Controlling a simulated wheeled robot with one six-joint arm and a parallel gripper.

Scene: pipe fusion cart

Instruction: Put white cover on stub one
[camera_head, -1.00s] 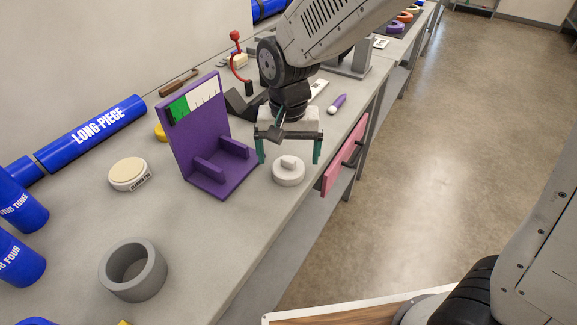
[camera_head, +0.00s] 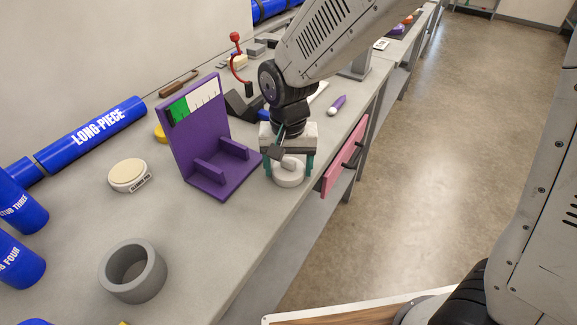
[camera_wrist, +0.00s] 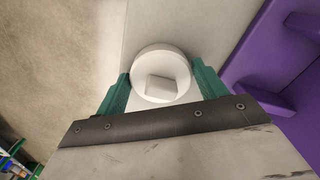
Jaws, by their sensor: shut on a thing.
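The white cover (camera_head: 289,176) is a round disc with a raised block on top. It is on the grey bench near the front edge, right of the purple stand. My gripper (camera_head: 289,166) is down around it, with one green finger on each side. In the wrist view the cover (camera_wrist: 160,77) sits between the two green fingers of my gripper (camera_wrist: 160,88), which are shut on it. Blue pipes lie at the left; two read STUB THREE (camera_head: 20,207) and one ending in FOUR (camera_head: 18,262). I cannot make out a pipe marked stub one.
The purple stand (camera_head: 205,140) is close to my gripper's left. A grey ring (camera_head: 133,272), a cleaning pad (camera_head: 128,174) and the blue LONG PIECE (camera_head: 92,135) are on the bench. A pink drawer front (camera_head: 344,158) is at the right. Bench room is free at front centre.

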